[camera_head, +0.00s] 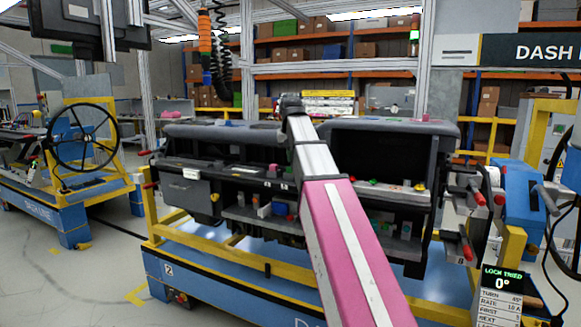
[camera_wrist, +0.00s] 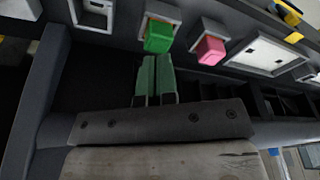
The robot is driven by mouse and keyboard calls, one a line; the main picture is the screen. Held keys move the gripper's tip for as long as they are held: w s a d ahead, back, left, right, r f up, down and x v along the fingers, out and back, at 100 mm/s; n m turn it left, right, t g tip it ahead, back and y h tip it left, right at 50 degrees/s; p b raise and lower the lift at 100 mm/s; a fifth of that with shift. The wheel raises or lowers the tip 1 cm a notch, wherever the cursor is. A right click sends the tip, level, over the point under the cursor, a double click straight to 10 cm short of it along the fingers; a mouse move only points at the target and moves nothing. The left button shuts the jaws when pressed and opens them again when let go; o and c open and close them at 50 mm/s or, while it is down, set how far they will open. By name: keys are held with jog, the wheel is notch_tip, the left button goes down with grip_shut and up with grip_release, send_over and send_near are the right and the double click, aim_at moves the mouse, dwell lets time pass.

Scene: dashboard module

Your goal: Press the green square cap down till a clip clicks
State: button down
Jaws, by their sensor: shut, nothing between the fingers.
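The green square cap (camera_wrist: 158,37) sits in a grey square housing in the upper middle of the wrist view. My gripper (camera_wrist: 155,60) shows below it, its two greenish fingers side by side, shut and empty. The fingertips lie just under the cap's lower edge in the picture; I cannot tell whether they touch it. No clip can be made out, and how far down the cap sits is unclear. In the head view my arm crosses the dashboard, and I cannot make out the gripper or the green cap there.
A pink square cap (camera_wrist: 209,50) in a similar housing stands right of the green one. A white-framed panel (camera_wrist: 264,53) and a yellow part (camera_wrist: 287,13) lie farther right. The dark dashboard module (camera_head: 395,145) rests on a blue and yellow cart (camera_head: 200,275).

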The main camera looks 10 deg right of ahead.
notch_tip(320, 180, up, 6)
jog(key=shift+r, duration=0.15)
dwell(0.5)
